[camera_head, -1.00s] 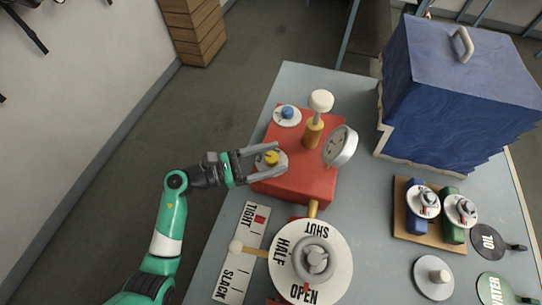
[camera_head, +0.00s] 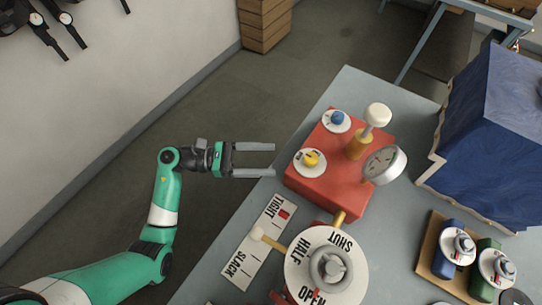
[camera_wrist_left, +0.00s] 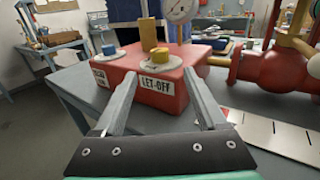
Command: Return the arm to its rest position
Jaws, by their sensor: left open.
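My left gripper (camera_head: 272,160) is open and empty, left of the red box and off the table's left edge in the head view. In the left wrist view its two fingers (camera_wrist_left: 165,105) are spread toward the red box (camera_wrist_left: 140,75) with a "LET-OFF" label. The red box (camera_head: 325,190) carries a yellow knob (camera_head: 312,159) and a blue knob (camera_head: 338,117) on white dials. A white-topped plunger (camera_head: 378,114) and a round gauge (camera_head: 384,165) stand on its right side. My right gripper is not in view.
The floor left of the table is clear.

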